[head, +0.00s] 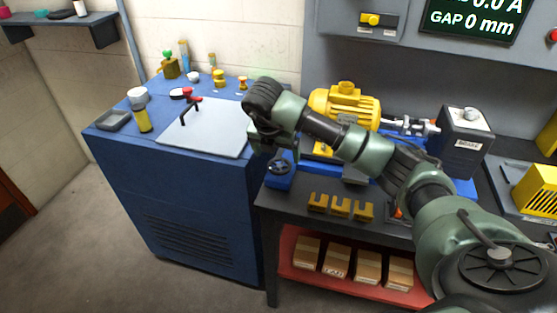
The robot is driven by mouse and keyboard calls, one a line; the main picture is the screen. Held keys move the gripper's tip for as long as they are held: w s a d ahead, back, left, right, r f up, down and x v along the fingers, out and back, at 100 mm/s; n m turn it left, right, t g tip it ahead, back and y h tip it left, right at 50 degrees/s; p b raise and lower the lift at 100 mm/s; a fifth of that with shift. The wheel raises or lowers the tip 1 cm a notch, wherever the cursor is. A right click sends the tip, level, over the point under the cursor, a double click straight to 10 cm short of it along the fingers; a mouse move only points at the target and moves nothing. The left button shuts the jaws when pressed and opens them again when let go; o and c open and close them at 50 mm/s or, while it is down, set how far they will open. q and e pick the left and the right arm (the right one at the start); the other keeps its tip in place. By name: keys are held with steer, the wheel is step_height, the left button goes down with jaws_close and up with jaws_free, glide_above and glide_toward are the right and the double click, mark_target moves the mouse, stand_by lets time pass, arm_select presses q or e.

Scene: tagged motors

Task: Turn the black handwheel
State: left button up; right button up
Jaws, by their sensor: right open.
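The black handwheel (279,167) sits on the front of a blue block at the left end of the bench. It is small in the head view, with its round rim facing me. My right arm reaches in from the right across the bench, and its wrist bends down above the handwheel. My right gripper (266,146) is open and points down, just above and left of the handwheel in the picture. Its fingers are small and dark, and I cannot tell whether they touch anything. My left gripper is not in view.
A yellow motor (345,104) stands behind my right arm. Yellow slotted blocks (340,207) lie at the bench front. A blue cabinet (190,215) with a grey plate (210,132) and small items stands left. Cardboard boxes (337,260) fill the red lower shelf.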

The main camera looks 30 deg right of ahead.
mark_target(279, 165)
steer(key=p+x, duration=0.1)
steer(key=x, duration=0.4)
steer(key=shift+w+f, duration=0.1)
steer(key=shift+f, duration=0.25)
steer(key=c, duration=1.4)
